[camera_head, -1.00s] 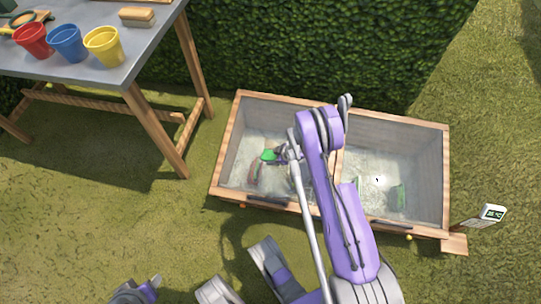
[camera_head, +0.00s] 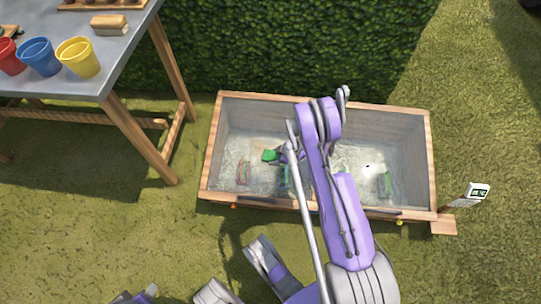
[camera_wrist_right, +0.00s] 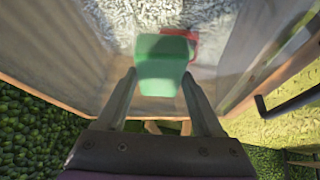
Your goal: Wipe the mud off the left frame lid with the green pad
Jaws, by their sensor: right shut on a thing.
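The green pad (camera_head: 270,155) is in my right gripper (camera_head: 279,155), over the left frame lid (camera_head: 232,148). In the right wrist view, the pad (camera_wrist_right: 162,66) sits between the two fingers of the right gripper (camera_wrist_right: 163,88). The lid is clear, with a wooden rim. I cannot tell whether the pad touches it. No mud can be made out clearly on the lid. A small part of my left gripper (camera_head: 146,293) shows at the bottom edge; its fingers cannot be read.
The right lid (camera_head: 405,150) is beside the left one, partly behind my right arm. A hedge (camera_head: 300,50) stands close behind the frame. A table (camera_head: 110,65) with blue (camera_head: 40,58) and yellow (camera_head: 78,58) pots is at upper left. Grass (camera_head: 120,220) is open in front.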

